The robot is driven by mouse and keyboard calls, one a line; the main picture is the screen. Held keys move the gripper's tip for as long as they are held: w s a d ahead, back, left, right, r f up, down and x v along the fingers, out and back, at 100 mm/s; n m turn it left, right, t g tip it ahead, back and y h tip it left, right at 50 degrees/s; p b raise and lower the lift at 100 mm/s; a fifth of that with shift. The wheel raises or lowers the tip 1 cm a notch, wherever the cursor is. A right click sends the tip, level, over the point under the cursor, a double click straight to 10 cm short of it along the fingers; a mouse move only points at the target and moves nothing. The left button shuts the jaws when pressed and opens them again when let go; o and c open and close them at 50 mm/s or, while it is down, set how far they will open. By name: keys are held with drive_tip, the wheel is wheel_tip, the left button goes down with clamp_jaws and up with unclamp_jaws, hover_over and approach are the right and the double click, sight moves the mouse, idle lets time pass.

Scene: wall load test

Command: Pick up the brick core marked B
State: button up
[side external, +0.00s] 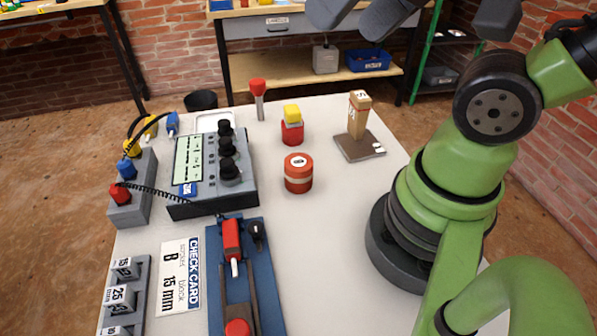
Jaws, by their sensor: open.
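A round orange-red core (298,173) with a pale band stands upright near the middle of the table. A check card (181,275) at the front left reads B and 15 mm. My gripper (346,26) shows only in part as dark fingers at the top edge. It is open, high above the table's far side and well apart from the core. The rest of it is cut off.
A red block with a yellow top (292,126) and a red-topped post (258,98) stand behind the core. A tan upright on a brown base (359,137) is right of it. A grey meter (213,165) is left, a blue rig (243,275) in front. Table right of the core is clear.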

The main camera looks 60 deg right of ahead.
drive_tip(key=w+d+f+n+g+h, duration=0.15)
drive_tip(key=w+f+n+g, duration=0.25)
drive_tip(key=w+f, duration=0.45)
drive_tip(key=n+g, duration=0.3)
drive_tip(key=n, duration=0.1)
hover_over(299, 162)
drive_tip(key=f, duration=1.1)
drive_tip(key=shift+w+f, duration=0.15)
drive_tip(key=shift+w, duration=0.2)
wheel_tip(299, 162, down, 5)
drive_tip(key=shift+f, duration=0.2)
drive_tip(key=shift+s+f, duration=0.15)
drive_tip(key=shift+f, duration=1.2)
drive_tip(key=shift+s+f, duration=0.15)
drive_tip(key=shift+f, duration=1.15)
drive_tip(key=c, duration=1.2)
drive_tip(key=shift+o, duration=0.2)
drive_tip(key=shift+r, duration=0.1)
